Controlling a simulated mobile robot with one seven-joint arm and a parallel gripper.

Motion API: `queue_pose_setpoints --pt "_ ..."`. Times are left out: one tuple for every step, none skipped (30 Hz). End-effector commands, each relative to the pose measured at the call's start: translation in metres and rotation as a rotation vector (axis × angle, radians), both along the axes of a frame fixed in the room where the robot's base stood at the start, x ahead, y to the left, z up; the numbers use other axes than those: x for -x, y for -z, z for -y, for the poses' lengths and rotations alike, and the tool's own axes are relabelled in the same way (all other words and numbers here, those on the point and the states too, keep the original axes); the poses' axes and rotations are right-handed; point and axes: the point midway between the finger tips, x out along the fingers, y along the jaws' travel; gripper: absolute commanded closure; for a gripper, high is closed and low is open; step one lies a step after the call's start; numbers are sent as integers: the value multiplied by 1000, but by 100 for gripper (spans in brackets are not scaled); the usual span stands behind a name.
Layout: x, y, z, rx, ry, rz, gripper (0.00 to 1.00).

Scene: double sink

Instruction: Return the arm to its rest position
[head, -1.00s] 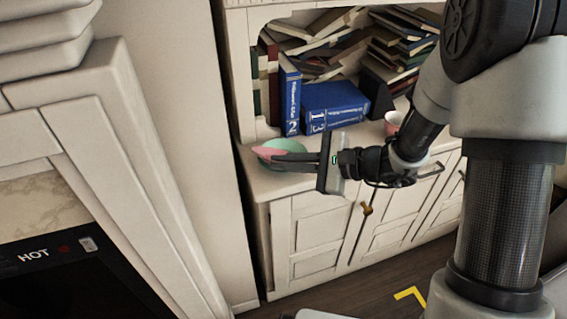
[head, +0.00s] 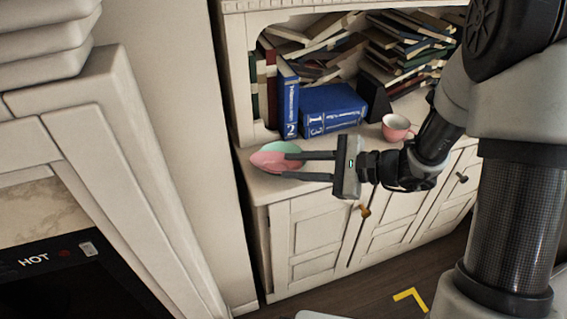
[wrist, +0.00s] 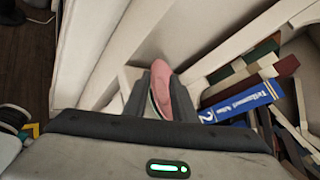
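My gripper (head: 283,166) is held out to the left over the cabinet top, fingers pointing left. A thin pink dish (head: 272,162) sits between its fingertips, and the fingers appear closed on it. In the wrist view the pink dish (wrist: 160,82) stands nearly edge-on between the two fingers. The arm reaches in from the right of the head view.
The white cabinet (head: 318,238) has a low top and a book-filled shelf behind. A white wall and mantel-like frame (head: 128,165) fill the left.

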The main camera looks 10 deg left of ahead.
Motion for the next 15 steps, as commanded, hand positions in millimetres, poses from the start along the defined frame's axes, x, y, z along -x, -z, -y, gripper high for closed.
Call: queue_pose_setpoints --pt "1 -7 13 0 6 0 76" --pt "2 -9 19 -1 6 0 76" --pt "4 -11 27 0 5 0 76" --pt "5 -14 33 -1 5 1 76" --pt "6 -16 39 -1 5 1 76" --pt "7 -18 46 -1 5 0 76" --pt "9 -19 51 -1 5 0 76" --pt "9 -21 55 0 4 -1 76" --pt "10 -23 60 -1 4 -1 76" --pt "11 -23 64 0 2 0 76" --pt "12 -24 67 0 3 -1 76" --pt "12 -25 70 -1 2 -1 76" --pt "13 -26 72 -1 1 -1 76" --pt "14 -26 73 -1 0 -1 76" --pt "14 -27 75 -1 0 -1 76"
